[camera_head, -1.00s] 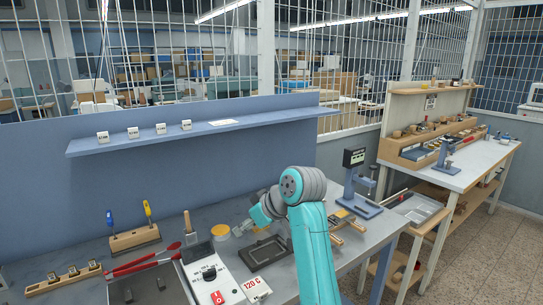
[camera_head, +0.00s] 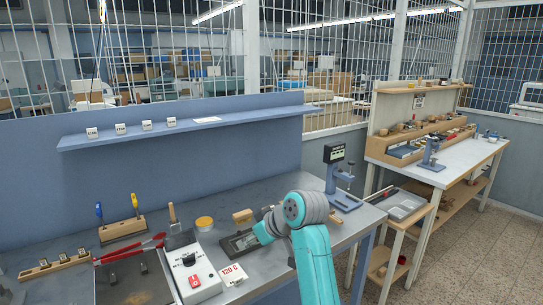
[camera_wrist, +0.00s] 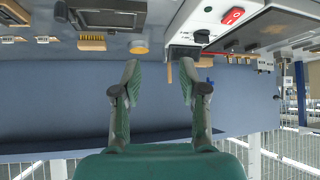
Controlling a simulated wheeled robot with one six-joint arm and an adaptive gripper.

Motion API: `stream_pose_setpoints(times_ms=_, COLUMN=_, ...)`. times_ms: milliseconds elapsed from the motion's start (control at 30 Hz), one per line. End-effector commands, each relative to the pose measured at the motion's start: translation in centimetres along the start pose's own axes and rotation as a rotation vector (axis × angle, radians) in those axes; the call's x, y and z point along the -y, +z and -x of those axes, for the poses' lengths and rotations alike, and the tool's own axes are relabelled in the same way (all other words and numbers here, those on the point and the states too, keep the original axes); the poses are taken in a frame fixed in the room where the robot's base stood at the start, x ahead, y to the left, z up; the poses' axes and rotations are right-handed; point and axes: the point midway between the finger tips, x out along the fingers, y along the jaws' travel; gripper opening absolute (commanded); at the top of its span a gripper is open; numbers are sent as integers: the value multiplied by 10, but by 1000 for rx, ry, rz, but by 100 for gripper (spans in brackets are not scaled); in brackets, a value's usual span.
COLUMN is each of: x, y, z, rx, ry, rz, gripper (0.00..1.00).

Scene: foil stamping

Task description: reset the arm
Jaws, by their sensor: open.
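My teal arm reaches from the lower right over the grey bench (camera_head: 285,195) in the head view. Its bent wrist is near a dark rectangular frame (camera_head: 240,243), and the arm's own bulk hides my gripper there. In the wrist view my gripper (camera_wrist: 160,65) shows with its two green fingers spread apart and nothing between the fingertips. That view appears upside down, with the bench along its top and the blue back panel (camera_wrist: 60,110) below it.
A control box with a red switch (camera_head: 194,281), a yellow-lidded tin (camera_head: 204,223), red tongs (camera_head: 130,249) and a screwdriver block (camera_head: 122,229) stand on the bench. A blue shelf (camera_head: 185,132) runs along the back panel.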

Motion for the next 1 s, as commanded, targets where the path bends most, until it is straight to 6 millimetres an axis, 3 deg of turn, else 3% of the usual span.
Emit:
stream_pose_setpoints(times_ms=267, x=-3, y=52, z=-29, rx=-26, ry=42, rz=-68, gripper=43)
stream_pose_setpoints(times_ms=367, x=-3, y=80, z=-42, rx=-40, ry=67, rz=-102, gripper=43)
stream_pose_setpoints(times_ms=700, x=8, y=209, z=-74, rx=-108, ry=192, rz=-240, gripper=43)
stream_pose_setpoints(times_ms=1000, x=34, y=317, z=-70, rx=-166, ry=311, rz=-336, gripper=43)
